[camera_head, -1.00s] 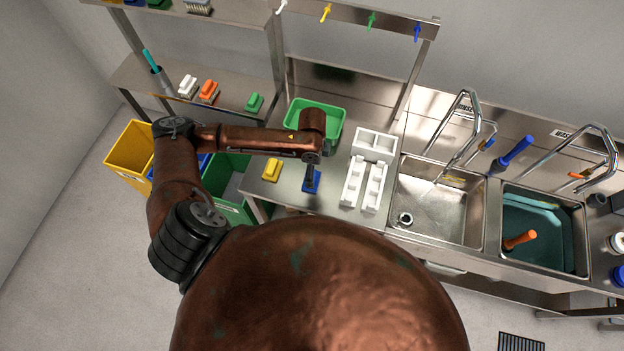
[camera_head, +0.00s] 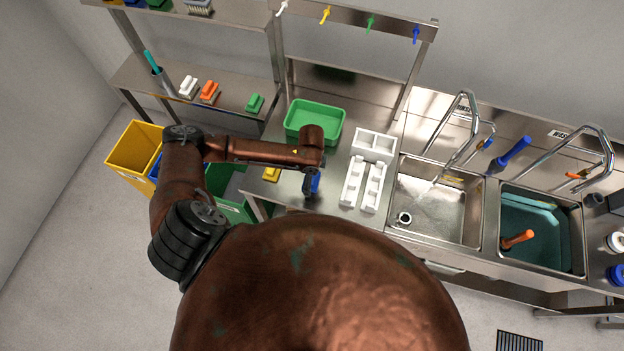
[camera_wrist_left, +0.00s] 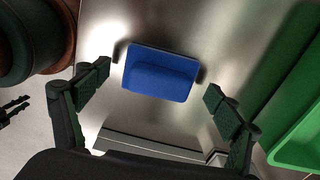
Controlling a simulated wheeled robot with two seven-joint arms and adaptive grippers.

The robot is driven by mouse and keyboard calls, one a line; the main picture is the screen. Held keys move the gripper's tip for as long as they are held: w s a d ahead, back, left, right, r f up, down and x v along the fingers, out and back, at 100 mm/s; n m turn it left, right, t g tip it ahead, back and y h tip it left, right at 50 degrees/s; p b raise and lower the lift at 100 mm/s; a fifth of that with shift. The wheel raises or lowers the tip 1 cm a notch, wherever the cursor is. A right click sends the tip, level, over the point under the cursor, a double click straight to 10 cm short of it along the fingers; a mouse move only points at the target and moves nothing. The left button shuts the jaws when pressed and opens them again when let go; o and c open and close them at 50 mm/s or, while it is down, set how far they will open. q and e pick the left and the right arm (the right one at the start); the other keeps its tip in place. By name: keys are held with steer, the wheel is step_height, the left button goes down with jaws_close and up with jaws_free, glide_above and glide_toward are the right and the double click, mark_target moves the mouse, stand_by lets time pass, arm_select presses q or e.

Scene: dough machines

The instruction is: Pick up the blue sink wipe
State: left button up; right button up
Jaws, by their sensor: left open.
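The blue sink wipe (camera_wrist_left: 158,74) lies on the steel counter in the left wrist view, ahead of my fingers and between their lines. In the head view the blue wipe (camera_head: 316,181) shows partly beside my gripper. My left gripper (camera_head: 309,192) is over the counter at the wipe. In the left wrist view my left gripper (camera_wrist_left: 152,92) has its two fingers wide apart, with nothing between the pads. I cannot tell the exact height above the wipe.
A yellow wipe (camera_head: 272,174) is left of the blue one, partly behind my arm. A green tray (camera_head: 314,121) stands behind. A white divided holder (camera_head: 363,186) is close on the right, then a steel sink (camera_head: 437,205). A green bin (camera_head: 228,206) stands left below the counter.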

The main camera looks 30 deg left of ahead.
arm_select(q)
steer(key=shift+c, duration=0.7)
steer(key=c, duration=0.8)
steer(key=shift+s, duration=0.2)
steer(key=c, duration=0.6)
steer(key=shift+f, duration=0.1)
steer(key=shift+c, duration=0.2)
